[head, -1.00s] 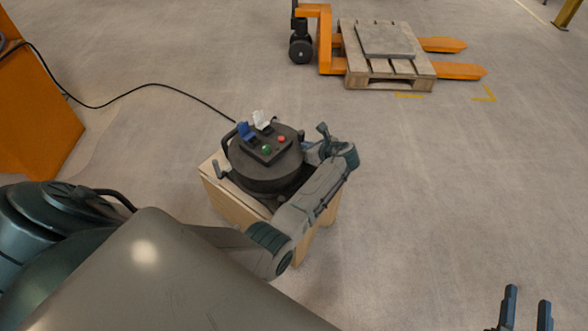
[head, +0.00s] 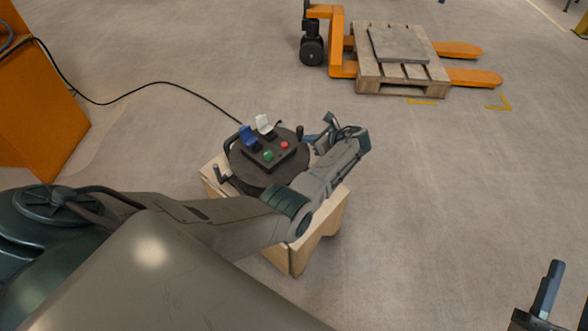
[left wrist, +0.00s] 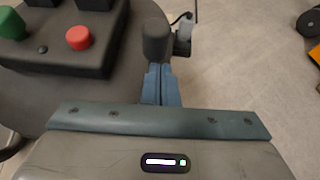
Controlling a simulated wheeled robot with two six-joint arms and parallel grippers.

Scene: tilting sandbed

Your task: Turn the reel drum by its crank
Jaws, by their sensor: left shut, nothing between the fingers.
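The reel drum (head: 246,178) is a dark round drum, its flat top facing up, on a light wooden box. A dark upright knob (head: 300,132), seemingly the crank's grip, stands at the drum's right edge. In the left wrist view the knob (left wrist: 157,40) is just ahead of my left fingertips. My left gripper (head: 313,139) is shut and empty, its blue fingers (left wrist: 161,84) pressed together; I cannot tell whether they touch the knob. My left forearm hides the drum's front right. My right gripper (head: 568,292) is open at the bottom right, partly cut off.
The drum top carries a panel with a red button (head: 284,145), a green button (head: 268,156), and blue and white covers. A black cable (head: 150,84) runs to an orange cabinet (head: 45,110). A pallet (head: 400,84) on an orange pallet truck stands behind. Floor at right is clear.

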